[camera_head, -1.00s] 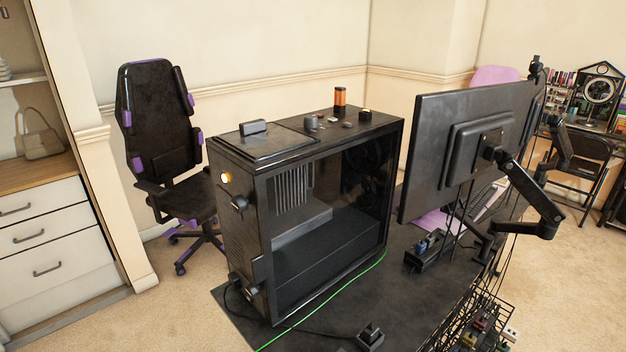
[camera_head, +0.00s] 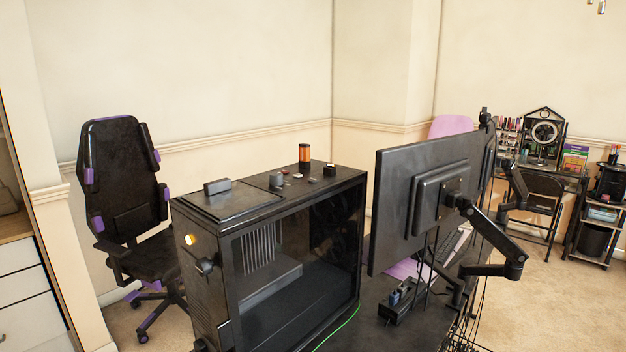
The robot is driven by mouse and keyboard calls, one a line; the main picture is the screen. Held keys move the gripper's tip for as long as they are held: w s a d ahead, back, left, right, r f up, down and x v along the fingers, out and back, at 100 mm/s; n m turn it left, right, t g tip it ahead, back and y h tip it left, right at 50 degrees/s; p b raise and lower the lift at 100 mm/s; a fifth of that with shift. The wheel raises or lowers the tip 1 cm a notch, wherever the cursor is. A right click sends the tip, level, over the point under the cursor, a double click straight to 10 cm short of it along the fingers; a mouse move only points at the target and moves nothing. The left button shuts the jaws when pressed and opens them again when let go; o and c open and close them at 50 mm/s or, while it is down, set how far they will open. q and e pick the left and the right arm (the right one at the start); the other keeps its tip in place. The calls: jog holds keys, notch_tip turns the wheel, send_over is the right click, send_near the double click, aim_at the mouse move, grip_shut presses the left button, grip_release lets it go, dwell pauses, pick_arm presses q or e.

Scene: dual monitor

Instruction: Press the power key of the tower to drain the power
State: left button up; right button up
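The black computer tower (camera_head: 206,296) stands upright on a dark desk (camera_head: 375,335), with a clear side panel facing me. A round yellow-white lit button (camera_head: 190,240) sits high on its narrow left face; I cannot tell for certain that it is the power key. A dark knob-like part (camera_head: 206,267) sticks out just below it. On the tower's top are a small grey box, an orange and black cylinder (camera_head: 305,153), and several small dark parts. Neither of my grippers is in view.
A monitor (camera_head: 410,205) on a jointed arm (camera_head: 500,245) stands right of the tower, with cables below. A black and purple chair (camera_head: 125,190) is behind it at left. White drawers (camera_head: 25,300) stand at far left. Open carpet (camera_head: 570,290) lies at right.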

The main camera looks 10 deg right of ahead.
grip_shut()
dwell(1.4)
